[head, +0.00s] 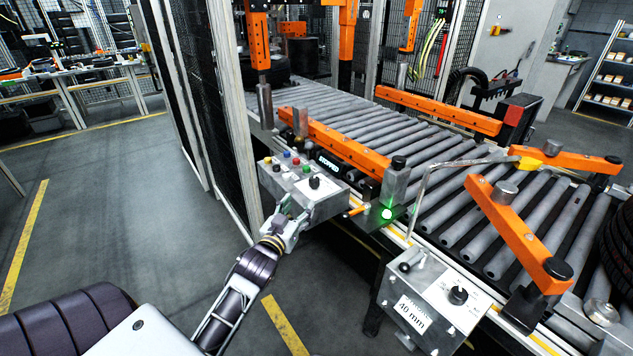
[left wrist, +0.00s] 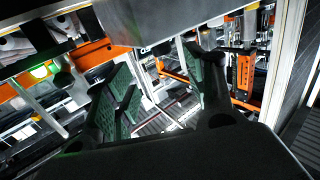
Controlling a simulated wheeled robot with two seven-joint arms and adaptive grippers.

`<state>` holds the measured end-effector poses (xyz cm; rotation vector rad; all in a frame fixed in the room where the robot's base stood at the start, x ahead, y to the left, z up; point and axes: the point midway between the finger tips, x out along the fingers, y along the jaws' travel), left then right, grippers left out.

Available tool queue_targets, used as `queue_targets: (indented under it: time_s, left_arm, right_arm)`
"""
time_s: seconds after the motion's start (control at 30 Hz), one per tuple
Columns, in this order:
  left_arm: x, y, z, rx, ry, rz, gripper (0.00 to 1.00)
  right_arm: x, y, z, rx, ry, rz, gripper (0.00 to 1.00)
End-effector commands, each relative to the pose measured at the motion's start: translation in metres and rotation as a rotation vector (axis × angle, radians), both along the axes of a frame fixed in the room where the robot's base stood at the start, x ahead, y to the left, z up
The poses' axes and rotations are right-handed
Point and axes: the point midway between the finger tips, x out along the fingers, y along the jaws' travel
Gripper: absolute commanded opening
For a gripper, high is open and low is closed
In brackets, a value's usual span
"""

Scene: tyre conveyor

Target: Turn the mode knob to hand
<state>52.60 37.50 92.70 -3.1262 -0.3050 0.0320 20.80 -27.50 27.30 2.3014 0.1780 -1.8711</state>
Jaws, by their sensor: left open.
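A grey control box (head: 300,192) at the conveyor's near side carries several coloured buttons and a black knob (head: 314,183) on its top face. The lettering by the knob is too small to read. My left gripper (head: 288,218) is open at the front left of this box, below the knob and apart from it. In the left wrist view the two green-padded fingers (left wrist: 168,88) are spread with nothing between them. The box's grey side (left wrist: 155,22) fills the top of that view, and the knob is not visible there. My right gripper is not in view.
A display reading "STOPPED" (head: 329,163) stands behind the box. A second box (head: 435,300) marked "40 mm" has its own black knob (head: 457,295). Orange guide bars (head: 335,143) lie over the rollers. A fence post (head: 236,120) rises left of the box. The floor at left is clear.

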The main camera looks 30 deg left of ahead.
Motion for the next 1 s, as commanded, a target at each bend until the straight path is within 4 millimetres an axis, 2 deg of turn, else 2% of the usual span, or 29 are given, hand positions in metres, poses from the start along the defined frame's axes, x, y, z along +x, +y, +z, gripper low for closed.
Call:
queue_targets:
  time_s: [0.13,0.57,1.0]
  left_arm:
    - [-0.003,0.0,0.01,0.003,-0.019,0.002,0.55]
    - [-0.001,0.0,0.01,0.003,-0.019,0.001,0.55]
    - [0.021,0.005,0.01,0.003,-0.02,0.001,0.55]
  right_arm:
    - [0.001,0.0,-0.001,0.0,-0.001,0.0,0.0]
    - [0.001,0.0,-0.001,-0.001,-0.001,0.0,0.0]
    - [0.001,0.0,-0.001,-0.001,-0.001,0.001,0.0]
